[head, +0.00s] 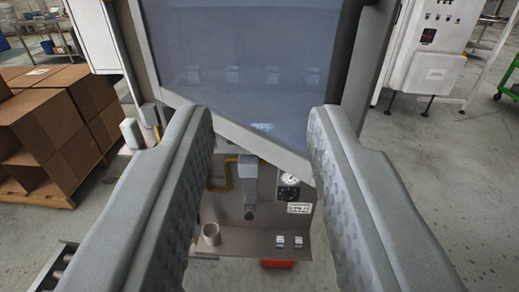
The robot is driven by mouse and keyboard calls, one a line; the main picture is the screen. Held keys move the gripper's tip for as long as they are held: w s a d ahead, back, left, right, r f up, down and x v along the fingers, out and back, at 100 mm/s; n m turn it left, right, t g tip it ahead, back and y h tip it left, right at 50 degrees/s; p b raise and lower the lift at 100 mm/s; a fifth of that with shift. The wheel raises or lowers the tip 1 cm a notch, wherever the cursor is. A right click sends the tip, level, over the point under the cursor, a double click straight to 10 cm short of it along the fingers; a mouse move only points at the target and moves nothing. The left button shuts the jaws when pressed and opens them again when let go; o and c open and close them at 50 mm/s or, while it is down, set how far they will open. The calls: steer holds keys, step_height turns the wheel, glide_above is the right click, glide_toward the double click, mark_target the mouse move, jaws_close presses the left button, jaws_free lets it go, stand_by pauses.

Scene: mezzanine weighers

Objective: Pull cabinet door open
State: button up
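A grey-framed door with a large bluish glass pane (245,45) fills the upper middle of the head view. Its lower frame edge slants down to the right. Below that edge a grey machine bay (235,240) shows, with a nozzle, a round gauge and a small cup. My gripper (262,120) is open, its two grey padded fingers wide apart on either side of the picture. Nothing shows held between them. The fingertips overlap the lower part of the door in the picture; I cannot tell whether they touch it. I see no clear handle, and the fingers hide parts of the frame.
Stacked cardboard boxes (58,125) stand on a pallet at the left. A white control cabinet (428,50) stands at the right, with a green cart (510,82) beyond it. A roller conveyor end (55,268) shows at the lower left. Grey floor (450,165) is clear at the right.

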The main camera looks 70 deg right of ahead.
steer(key=shift+w+a, duration=0.15)
steer(key=shift+a, duration=0.6)
